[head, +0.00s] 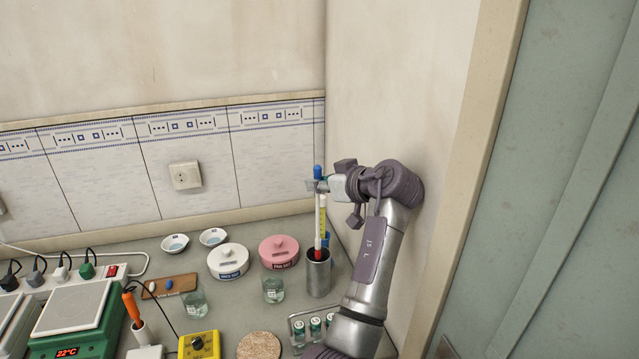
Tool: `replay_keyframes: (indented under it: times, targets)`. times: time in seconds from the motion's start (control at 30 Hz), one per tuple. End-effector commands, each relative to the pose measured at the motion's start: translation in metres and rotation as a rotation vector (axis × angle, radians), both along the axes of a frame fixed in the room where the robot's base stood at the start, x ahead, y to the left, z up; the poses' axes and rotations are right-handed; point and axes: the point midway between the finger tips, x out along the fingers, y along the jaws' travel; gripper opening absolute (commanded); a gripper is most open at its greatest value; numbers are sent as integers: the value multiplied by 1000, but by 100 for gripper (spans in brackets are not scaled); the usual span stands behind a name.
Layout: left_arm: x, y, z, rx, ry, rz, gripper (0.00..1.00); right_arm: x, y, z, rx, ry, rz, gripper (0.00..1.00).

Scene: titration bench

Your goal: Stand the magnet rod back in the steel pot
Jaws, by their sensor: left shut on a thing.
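The magnet rod (318,210) is a thin white stick with a blue top, upright in the head view. My left gripper (318,186) is shut on it just below the blue top. The steel pot (319,278) is a grey cylinder below the gripper. The rod's lower end is at the pot's mouth. I cannot tell how far inside it reaches. A yellow-and-white stick (323,218) and a blue piece (326,239) show close behind the rod at the pot. A red part shows at the mouth. My right gripper is out of view.
A pink lidded pot (279,252) and a white lidded pot (228,261) stand left of the steel pot. A glass beaker (273,290) is near it. A tray of vials (311,329) lies in front. The wall corner is close behind and right.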

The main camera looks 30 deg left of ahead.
Motion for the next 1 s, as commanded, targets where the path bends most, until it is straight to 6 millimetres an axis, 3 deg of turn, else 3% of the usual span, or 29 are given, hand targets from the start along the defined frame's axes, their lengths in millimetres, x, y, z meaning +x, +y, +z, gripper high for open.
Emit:
replay_keyframes:
  times: [0.7,1.0]
  targets:
    - [0,0,-27,0,1,0,0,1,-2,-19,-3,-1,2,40]
    - [0,0,-28,0,0,0,0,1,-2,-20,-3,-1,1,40]
